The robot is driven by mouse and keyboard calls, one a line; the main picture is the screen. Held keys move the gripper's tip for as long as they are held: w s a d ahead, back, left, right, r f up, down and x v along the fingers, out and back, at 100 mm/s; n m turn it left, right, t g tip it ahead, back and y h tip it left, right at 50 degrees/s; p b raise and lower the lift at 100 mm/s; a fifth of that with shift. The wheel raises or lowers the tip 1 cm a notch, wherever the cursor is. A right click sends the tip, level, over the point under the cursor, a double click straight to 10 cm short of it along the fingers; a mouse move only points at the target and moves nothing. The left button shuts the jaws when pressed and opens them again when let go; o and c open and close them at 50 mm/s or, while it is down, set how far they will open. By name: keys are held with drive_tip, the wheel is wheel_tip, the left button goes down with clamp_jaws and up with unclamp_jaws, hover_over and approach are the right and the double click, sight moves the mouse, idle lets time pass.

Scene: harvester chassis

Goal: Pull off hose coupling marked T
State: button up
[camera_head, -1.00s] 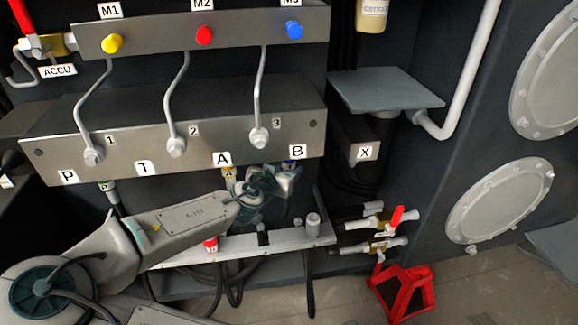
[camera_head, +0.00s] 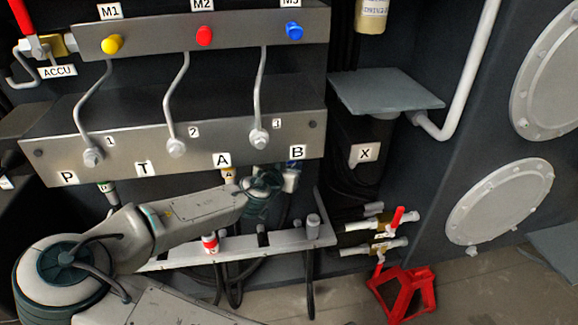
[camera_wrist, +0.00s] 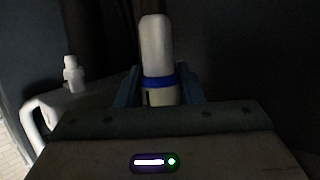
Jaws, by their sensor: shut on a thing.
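The plate marked T (camera_head: 143,168) is on the front of the grey valve block; no coupling shows clearly below it, and my arm covers part of that area. A red-banded coupling (camera_head: 210,243) stands upright at the lower rail. My gripper (camera_head: 288,180) is under the block near the plates A and B, largely hidden by my wrist. In the wrist view my gripper (camera_wrist: 160,85) is shut on a pale cylindrical coupling with a blue band (camera_wrist: 158,83). I cannot tell whether this coupling is still seated in a port.
A green-marked coupling (camera_head: 108,190) hangs below P and a yellow-marked one (camera_head: 229,175) below A. The lower rail (camera_head: 270,240) runs under my arm, with hoses beneath. Red-handled valves (camera_head: 385,235) and a red stand (camera_head: 402,293) are at the right.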

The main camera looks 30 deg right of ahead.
clamp_jaws()
drive_tip(key=shift+f+b, duration=0.3)
drive_tip(key=shift+f+b, duration=1.6)
drive_tip(key=shift+f, duration=0.4)
drive_tip(key=shift+r, duration=0.1)
